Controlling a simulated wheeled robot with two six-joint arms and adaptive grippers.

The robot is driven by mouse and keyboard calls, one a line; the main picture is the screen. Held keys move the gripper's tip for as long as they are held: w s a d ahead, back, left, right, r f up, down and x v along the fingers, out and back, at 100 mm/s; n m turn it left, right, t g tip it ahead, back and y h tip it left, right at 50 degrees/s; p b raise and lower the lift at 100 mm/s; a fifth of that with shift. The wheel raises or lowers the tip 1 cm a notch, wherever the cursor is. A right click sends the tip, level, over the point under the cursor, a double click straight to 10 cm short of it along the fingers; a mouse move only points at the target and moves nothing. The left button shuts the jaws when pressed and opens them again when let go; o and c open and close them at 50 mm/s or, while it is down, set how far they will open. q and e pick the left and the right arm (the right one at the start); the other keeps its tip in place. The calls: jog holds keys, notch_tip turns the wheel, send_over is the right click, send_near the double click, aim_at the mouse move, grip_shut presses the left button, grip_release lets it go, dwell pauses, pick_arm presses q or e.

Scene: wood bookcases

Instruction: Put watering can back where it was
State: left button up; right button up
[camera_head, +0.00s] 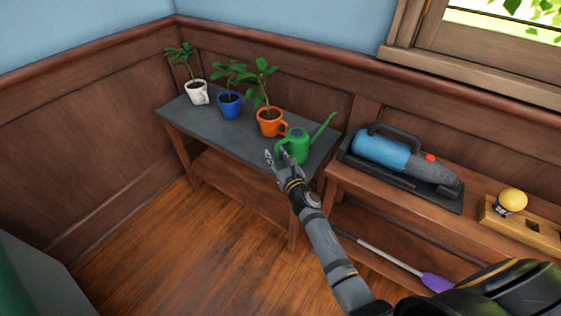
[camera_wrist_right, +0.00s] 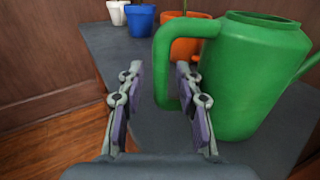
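The green watering can (camera_head: 296,145) stands upright on the right end of the grey-topped table (camera_head: 240,143), its spout pointing up to the right. It also shows large at the right of the right wrist view (camera_wrist_right: 245,75), with its handle toward my gripper. My right gripper (camera_head: 275,158) is at the table's front edge, just in front of and left of the can. My left gripper is not in view.
White (camera_head: 197,93), blue (camera_head: 230,106) and orange (camera_head: 270,122) potted plants stand left of the can. A wooden bench (camera_head: 340,178) to the right holds a blue handheld vacuum (camera_head: 390,152) and a yellow ball (camera_head: 512,200) on a wooden block. Open floor lies front left.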

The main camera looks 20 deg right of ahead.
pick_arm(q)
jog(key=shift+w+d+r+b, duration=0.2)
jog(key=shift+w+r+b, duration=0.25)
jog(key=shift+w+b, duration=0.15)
pick_arm(e)
jog(key=s+d, duration=0.1)
jog(key=s, duration=1.1)
